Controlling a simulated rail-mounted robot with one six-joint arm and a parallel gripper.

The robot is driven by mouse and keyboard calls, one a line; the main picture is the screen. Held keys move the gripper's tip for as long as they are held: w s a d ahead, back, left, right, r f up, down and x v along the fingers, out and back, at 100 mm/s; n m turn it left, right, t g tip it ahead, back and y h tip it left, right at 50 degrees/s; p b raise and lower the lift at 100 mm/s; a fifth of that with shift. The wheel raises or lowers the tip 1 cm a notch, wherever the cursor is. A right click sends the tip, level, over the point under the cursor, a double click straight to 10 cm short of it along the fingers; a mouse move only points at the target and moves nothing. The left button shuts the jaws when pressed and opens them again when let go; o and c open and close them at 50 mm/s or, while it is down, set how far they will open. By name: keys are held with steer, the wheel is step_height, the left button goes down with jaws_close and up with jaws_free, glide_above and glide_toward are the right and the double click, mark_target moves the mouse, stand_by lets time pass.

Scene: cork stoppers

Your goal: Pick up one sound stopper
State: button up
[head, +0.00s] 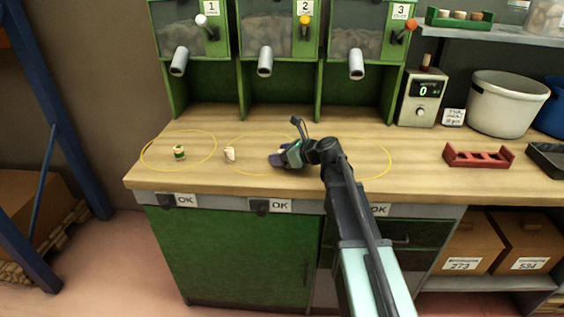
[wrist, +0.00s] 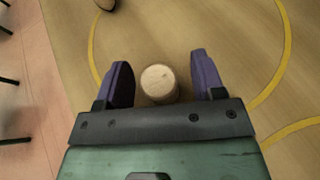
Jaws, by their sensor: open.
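My gripper (head: 277,158) is low over the workbench, inside the middle yellow ring. In the wrist view its two purple fingers (wrist: 161,72) are apart, with a round pale cork stopper (wrist: 159,82) between them; I see a gap on each side. Its visible end looks whole; its sides are hidden. In the head view my gripper hides this stopper. A pale stopper (head: 230,154) with an uneven outline stands to the left, near the ring's left edge. A stopper with a green band (head: 179,152) stands in the left ring.
Dispensers with metal spouts (head: 265,60) stand behind. A counter box (head: 422,97), a white bucket (head: 506,103) and a red rack (head: 478,156) are on the right. Part of an object (wrist: 106,4) shows at the wrist view's top edge.

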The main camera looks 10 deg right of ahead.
steer(key=shift+x, duration=0.8)
steer(key=c, duration=1)
steer(key=shift+r, duration=0.1)
step_height(320, 180, up, 20)
steer(key=p, duration=2)
